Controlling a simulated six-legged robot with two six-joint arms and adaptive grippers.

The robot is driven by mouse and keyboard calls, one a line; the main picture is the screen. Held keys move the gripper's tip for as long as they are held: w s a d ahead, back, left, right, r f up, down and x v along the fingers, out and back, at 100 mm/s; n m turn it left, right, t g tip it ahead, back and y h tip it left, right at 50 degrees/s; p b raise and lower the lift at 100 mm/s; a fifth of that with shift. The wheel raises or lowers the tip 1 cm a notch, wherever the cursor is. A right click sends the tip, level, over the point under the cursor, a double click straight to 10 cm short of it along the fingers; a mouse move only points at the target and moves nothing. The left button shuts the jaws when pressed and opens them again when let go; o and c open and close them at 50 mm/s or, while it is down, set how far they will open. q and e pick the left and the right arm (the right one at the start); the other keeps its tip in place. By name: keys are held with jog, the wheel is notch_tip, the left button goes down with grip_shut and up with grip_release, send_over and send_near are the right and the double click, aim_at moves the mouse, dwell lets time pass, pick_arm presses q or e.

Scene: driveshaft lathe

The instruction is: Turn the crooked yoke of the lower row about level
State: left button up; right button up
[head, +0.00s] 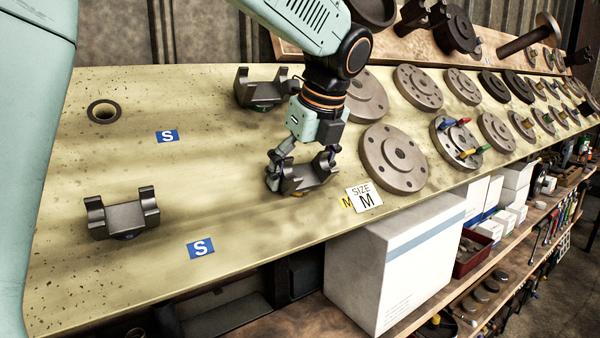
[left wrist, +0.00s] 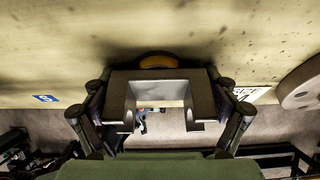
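Two grey U-shaped yokes are in the lower row on the slanted cream board. One yoke (head: 122,218) is at the left and stands clear of any gripper. The other yoke (head: 312,176) is under my left gripper (head: 301,164), and its prongs rise to the right in the head view. In the left wrist view this yoke (left wrist: 158,82) lies between the two fingers (left wrist: 160,122), looks about level, and the finger pads appear to press on its two sides. An orange-yellow rounded piece (left wrist: 158,61) shows behind it. My right gripper is not in view.
A third yoke (head: 258,88) is in the upper row, close to my left arm. A grey flange (head: 393,160) and a size M sign (head: 364,197) are to the right of the held yoke. Blue S labels (head: 201,247) mark the left part; bare board lies between the lower yokes.

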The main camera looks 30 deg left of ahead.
pick_arm(q)
jog(key=shift+o, duration=1)
jog(key=shift+w+f, duration=0.1)
jog(key=shift+w, duration=0.05)
jog(key=v, duration=1.2)
jog(key=x, duration=1.2)
jog(key=shift+s, duration=0.2)
jog(key=shift+w+r, duration=0.1)
jog(key=shift+r, duration=0.1)
